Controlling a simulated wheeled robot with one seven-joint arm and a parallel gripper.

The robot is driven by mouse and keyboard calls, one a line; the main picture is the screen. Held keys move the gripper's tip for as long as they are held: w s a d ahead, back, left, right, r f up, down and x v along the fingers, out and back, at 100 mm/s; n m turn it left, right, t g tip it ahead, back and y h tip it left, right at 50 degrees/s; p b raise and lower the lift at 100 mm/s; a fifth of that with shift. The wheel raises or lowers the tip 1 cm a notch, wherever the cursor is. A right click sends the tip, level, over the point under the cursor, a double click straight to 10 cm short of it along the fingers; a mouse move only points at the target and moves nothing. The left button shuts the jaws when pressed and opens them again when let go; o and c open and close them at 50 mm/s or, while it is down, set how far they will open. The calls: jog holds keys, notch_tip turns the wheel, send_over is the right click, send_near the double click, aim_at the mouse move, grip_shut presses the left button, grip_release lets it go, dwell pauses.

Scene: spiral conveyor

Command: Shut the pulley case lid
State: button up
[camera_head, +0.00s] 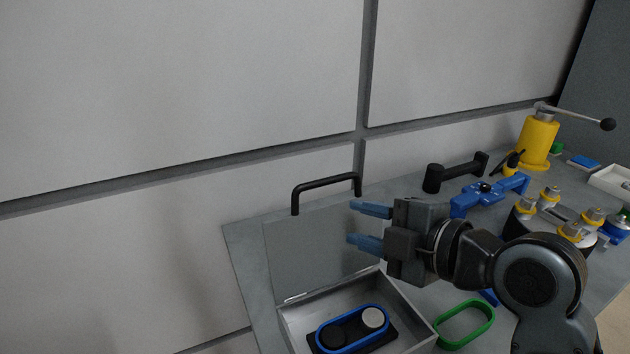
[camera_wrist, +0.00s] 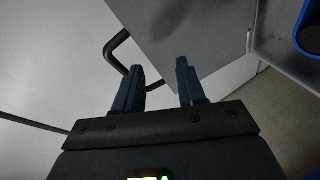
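The pulley case (camera_head: 410,322) stands on the grey table at the bottom centre of the head view. Its grey lid (camera_head: 318,248) stands up, open, at the back of the case, with a black handle (camera_head: 326,181) at its top edge. A blue belt around black and white pulleys (camera_head: 350,330) lies inside the case. My gripper (camera_head: 362,226) is open and empty, its blue fingers pointing left in front of the lid's right part. The wrist view shows the open fingers (camera_wrist: 160,82), the lid (camera_wrist: 200,30) and part of the handle (camera_wrist: 115,50). Contact with the lid cannot be told.
A green belt ring (camera_head: 466,324) lies right of the case. A black handled part (camera_head: 455,172), a blue tool (camera_head: 490,192), a fixture with yellow-collared posts (camera_head: 570,232) and a yellow press (camera_head: 538,140) stand farther right. A pale panelled wall (camera_head: 180,90) rises behind the table.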

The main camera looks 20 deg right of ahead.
aim_at(328, 183)
jog(key=r+n, duration=0.1)
jog(key=w+r+n+y, duration=0.1)
jog(key=r, duration=0.1)
jog(key=w+r+n, duration=0.1)
jog(key=r+n, duration=0.1)
jog(key=shift+w+a+r+y, duration=0.1)
jog(key=shift+w+a+y, duration=0.05)
jog(key=shift+a+y, duration=0.2)
jog(key=shift+p+x, duration=0.75)
jog(key=shift+x, duration=3.15)
grip_shut()
